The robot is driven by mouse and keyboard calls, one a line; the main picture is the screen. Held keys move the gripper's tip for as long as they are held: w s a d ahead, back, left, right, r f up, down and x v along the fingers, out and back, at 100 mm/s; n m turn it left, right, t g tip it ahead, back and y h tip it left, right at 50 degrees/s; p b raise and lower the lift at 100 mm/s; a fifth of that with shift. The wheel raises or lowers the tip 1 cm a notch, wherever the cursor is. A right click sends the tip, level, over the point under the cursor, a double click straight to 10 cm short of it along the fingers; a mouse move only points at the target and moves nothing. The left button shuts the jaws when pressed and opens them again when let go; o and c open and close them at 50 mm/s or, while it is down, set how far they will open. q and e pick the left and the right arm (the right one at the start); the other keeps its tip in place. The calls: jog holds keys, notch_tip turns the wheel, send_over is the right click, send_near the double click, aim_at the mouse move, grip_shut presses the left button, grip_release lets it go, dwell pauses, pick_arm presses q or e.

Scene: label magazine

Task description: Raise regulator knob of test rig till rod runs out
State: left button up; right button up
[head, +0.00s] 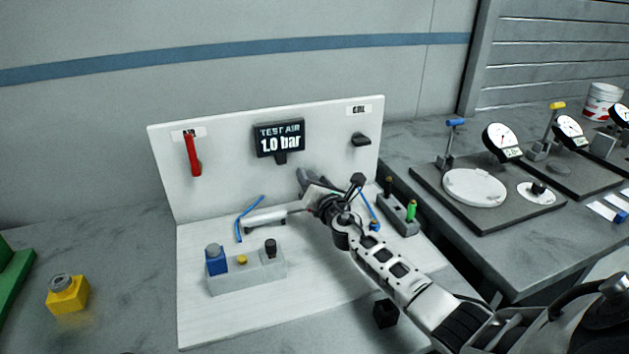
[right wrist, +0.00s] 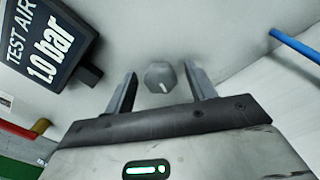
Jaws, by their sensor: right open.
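The test rig is a white panel and base (head: 215,300) with a display (head: 280,138) reading "TEST AIR 1.0 bar". The regulator knob (right wrist: 159,77), grey and faceted with a white mark, shows on the panel in the right wrist view. My right gripper (head: 311,183) is at the panel below the display; in the right wrist view its open fingers (right wrist: 161,88) stand either side of the knob, with gaps visible. In the head view the gripper hides the knob. A pale cylinder (head: 266,219) lies on the base; a thin rod (head: 297,211) shows at its right end, partly hidden by my gripper.
A red lever (head: 193,155) and a black knob (head: 361,140) are on the panel. A grey valve block (head: 250,275) stands in front, with blue tubes (head: 249,216) behind it. A yellow block (head: 67,294) sits left. Gauge stands (head: 460,215) fill the right bench.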

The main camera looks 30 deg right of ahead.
jog(key=p+v, duration=0.1)
jog(key=v, duration=0.6)
jog(key=shift+s, duration=0.3)
pick_arm(q)
jog(key=shift+s+a+r, duration=0.15)
jog(key=shift+a+r, duration=0.05)
jog(key=shift+a, duration=0.1)
jog(key=shift+d+r, duration=0.1)
jog(key=shift+d, duration=0.05)
dwell(1.2)
